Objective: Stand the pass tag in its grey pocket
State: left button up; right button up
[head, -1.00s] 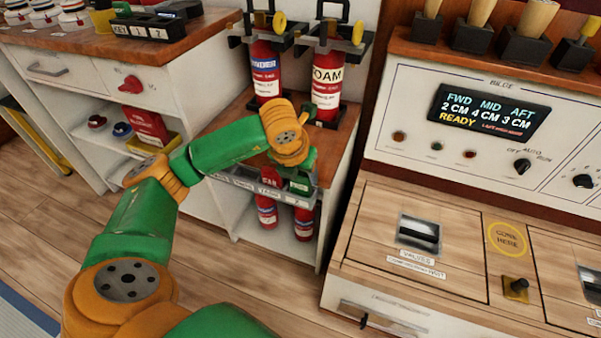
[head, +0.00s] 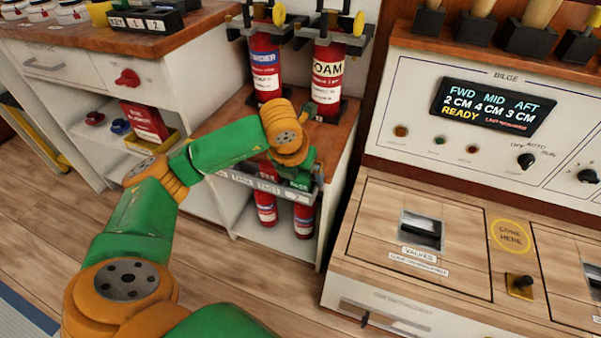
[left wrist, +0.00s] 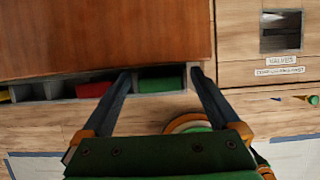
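The pass tag is likely the green tag (left wrist: 162,84), seen from above in one compartment of a grey pocket rack (left wrist: 45,90). In the head view a green piece (head: 300,184) shows at the right end of the rack's front. My left gripper (left wrist: 160,76) points down at it, one finger on each side. A gap shows between each finger and the tag, so the gripper looks open. How deep the tag sits is hidden. In the head view my left wrist covers the fingertips. My right gripper is not in view.
A red tag (left wrist: 93,89) sits in the rack left of the green one. The rack runs along the front edge of a wooden shelf top (head: 225,125) with red extinguishers (head: 327,80) behind. More extinguishers (head: 266,208) stand below. The bilge console (head: 470,110) is close on the right.

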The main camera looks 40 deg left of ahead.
pick_arm(q)
jog(key=p+v, duration=0.1)
jog(key=v, duration=0.6)
jog(key=shift+p, duration=0.3)
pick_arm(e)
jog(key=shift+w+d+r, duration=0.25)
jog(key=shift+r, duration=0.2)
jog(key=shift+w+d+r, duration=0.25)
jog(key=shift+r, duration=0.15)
pick_arm(q)
jog(key=shift+s, duration=0.1)
